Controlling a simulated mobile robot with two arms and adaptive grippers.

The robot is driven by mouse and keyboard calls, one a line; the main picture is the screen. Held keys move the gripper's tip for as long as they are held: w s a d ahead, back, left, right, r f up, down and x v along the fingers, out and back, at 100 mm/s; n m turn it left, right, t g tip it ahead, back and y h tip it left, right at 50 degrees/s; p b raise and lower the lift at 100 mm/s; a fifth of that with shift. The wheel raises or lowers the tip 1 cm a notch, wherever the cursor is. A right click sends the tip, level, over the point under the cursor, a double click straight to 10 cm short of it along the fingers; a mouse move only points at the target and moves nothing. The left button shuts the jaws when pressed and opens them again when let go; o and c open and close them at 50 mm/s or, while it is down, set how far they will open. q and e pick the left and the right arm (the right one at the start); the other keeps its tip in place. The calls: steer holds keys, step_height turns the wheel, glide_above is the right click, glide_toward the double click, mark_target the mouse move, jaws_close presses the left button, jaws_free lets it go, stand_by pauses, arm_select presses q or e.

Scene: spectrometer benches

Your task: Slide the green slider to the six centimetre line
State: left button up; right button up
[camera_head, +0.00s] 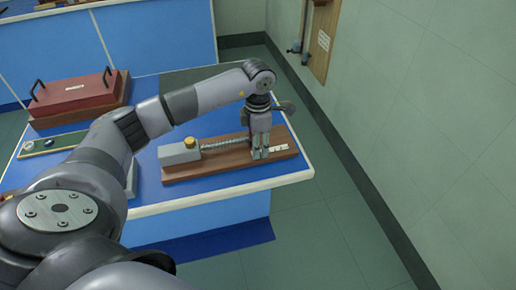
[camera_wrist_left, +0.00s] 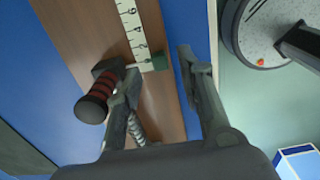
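A black handle with red bands (camera_wrist_left: 98,97) lies to the left of the slider. My left gripper (camera_wrist_left: 158,64) is open, with one finger on each side of the slider; contact is unclear. In the head view my left gripper (camera_head: 260,153) is over the board's right part and hides the slider. My right gripper is not in view.
A grey block with a yellow knob (camera_head: 190,142) and a screw rod (camera_head: 224,143) stand on the board's left part. A red case (camera_head: 72,95) is at the bench's back left. The bench's right edge is close to the board.

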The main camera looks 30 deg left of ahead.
arm_select(q)
steer(key=shift+f, duration=1.4)
steer(key=shift+c, duration=0.2)
jaws_close()
